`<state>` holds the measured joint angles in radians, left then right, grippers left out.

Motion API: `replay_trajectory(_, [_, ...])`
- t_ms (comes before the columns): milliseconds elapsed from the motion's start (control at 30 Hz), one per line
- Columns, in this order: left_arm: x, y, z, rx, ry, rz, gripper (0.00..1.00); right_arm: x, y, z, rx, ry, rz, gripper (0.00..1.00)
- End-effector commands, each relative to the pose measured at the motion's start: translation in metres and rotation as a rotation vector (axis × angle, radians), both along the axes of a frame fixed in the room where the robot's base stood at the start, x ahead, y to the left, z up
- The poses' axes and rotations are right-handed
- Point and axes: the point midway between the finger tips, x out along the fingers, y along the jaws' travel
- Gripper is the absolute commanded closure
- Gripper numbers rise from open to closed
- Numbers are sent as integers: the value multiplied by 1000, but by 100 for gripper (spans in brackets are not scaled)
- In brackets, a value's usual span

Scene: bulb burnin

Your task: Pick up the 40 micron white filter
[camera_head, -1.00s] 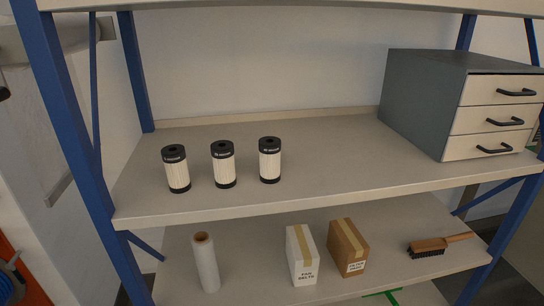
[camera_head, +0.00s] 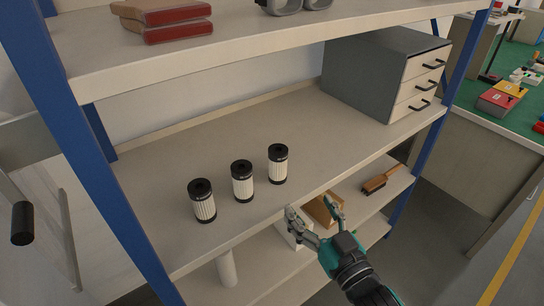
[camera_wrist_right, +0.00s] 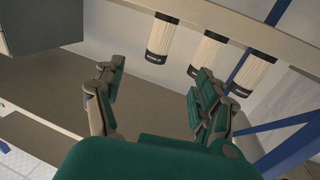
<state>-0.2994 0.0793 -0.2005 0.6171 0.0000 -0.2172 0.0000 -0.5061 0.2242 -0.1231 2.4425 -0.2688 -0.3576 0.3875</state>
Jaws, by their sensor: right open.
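Three white pleated filters with black end caps stand upright in a slanting row on the middle shelf: the left one (camera_head: 203,207), the middle one (camera_head: 243,187) and the right one (camera_head: 278,168). Their labels are too small to read, so I cannot tell which is 40 micron. All three also show in the right wrist view, at the top (camera_wrist_right: 208,57). My right gripper (camera_head: 312,207) is open and empty. It is in front of the shelf edge, to the right of and apart from the filters. My left gripper is not in view.
A grey cabinet (camera_head: 362,75) with several drawers stands at the shelf's right end. The lower shelf holds a roll (camera_head: 227,268), a white box, a brown box and a brush (camera_head: 376,183). Red cases (camera_head: 165,20) lie on the upper shelf. Blue posts frame the rack.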

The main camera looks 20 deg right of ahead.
Motion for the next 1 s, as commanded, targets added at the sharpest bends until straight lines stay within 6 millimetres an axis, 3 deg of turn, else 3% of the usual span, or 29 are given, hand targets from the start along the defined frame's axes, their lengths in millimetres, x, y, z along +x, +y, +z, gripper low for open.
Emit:
replay_trajectory(500, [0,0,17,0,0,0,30,100,12,0,-2,2,-1,28])
replay_trajectory(767, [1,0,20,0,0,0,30,119,15,-1,-1,4,-1,28])
replay_trajectory(1000, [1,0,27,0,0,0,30,154,21,-1,-2,3,-1,28])
